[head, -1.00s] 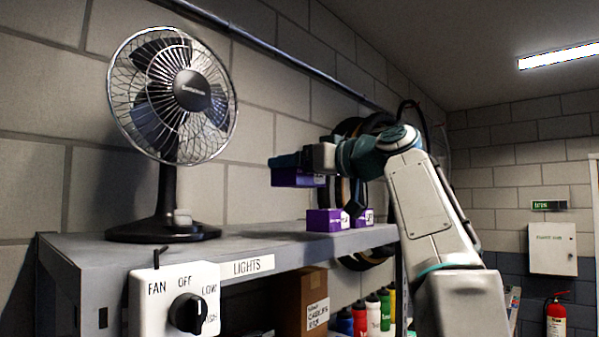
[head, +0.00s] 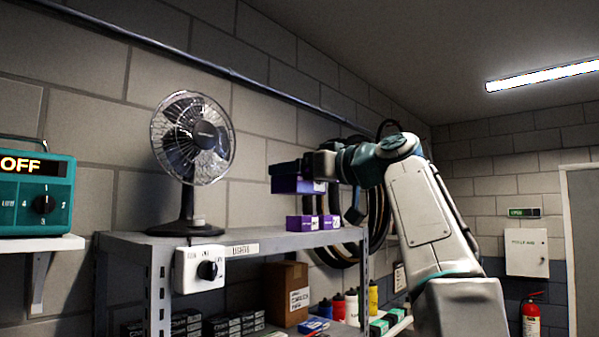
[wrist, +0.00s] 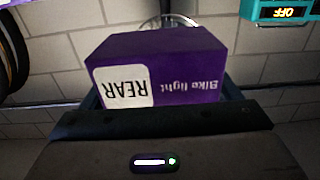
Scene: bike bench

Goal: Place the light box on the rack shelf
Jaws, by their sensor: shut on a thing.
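The light box (wrist: 165,70) is purple, with a white label reading "REAR" and the words "Bike light", upside down in the wrist view. My gripper (head: 288,170) is shut on this box, which also shows in the head view (head: 292,186). The box is held in the air above the rack shelf (head: 270,242), apart from it. Below it, more purple boxes (head: 302,222) stand on the shelf near its right end. The far side of the held box is hidden.
A black desk fan (head: 192,145) stands on the shelf to the left. A white switch box (head: 200,269) hangs at the shelf's front edge. A cardboard box (head: 286,293) and bottles (head: 338,306) are lower. Shelf between fan and purple boxes is clear.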

